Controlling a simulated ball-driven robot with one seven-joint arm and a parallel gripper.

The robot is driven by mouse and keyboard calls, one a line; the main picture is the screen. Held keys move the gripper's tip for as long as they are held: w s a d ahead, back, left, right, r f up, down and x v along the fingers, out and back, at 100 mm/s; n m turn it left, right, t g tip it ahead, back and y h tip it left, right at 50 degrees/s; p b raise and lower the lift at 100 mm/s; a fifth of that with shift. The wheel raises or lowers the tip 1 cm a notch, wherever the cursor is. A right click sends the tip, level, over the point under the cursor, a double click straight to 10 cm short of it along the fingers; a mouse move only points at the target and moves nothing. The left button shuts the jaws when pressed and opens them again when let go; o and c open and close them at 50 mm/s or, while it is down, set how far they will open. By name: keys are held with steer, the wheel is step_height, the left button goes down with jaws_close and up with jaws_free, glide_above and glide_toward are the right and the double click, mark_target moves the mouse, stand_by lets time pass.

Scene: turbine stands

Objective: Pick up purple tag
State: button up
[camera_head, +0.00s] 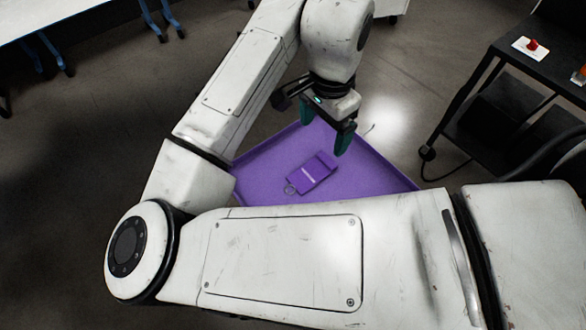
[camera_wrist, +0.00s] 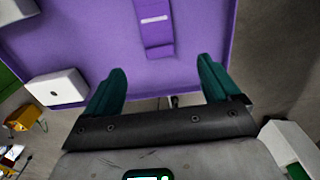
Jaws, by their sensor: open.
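The purple tag (camera_head: 312,175) lies flat on a purple tray (camera_head: 262,160) in the head view, with a metal ring at its lower left end. In the wrist view the tag (camera_wrist: 155,22) is near the top centre, cut off by the upper edge, with a pale stripe across it. My gripper (camera_head: 325,135) is above the tray, behind the tag in the head view. In the wrist view its two green fingers (camera_wrist: 163,82) are spread apart with nothing between them. My arm hides the near part of the tray in the head view.
A black cart (camera_head: 500,100) stands at the right, with a red item on a white plate (camera_head: 530,47) on top. A white table (camera_head: 45,15) with blue legs is at the upper left. A white box (camera_wrist: 57,87) shows at the left in the wrist view.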

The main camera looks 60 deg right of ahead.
glide_above(319, 167)
steer(key=f, duration=0.3)
steer(key=w+f, duration=0.1)
steer(key=f, duration=0.1)
steer(key=shift+f, duration=0.35)
steer(key=shift+s+f+p, duration=0.15)
steer(key=shift+f, duration=0.75)
steer(key=shift+s+f+p, duration=0.1)
steer(key=shift+s+f, duration=0.1)
steer(key=shift+f, duration=0.7)
steer(key=shift+s+f+p, duration=0.15)
steer(key=shift+f, duration=0.75)
steer(key=c, duration=1.6)
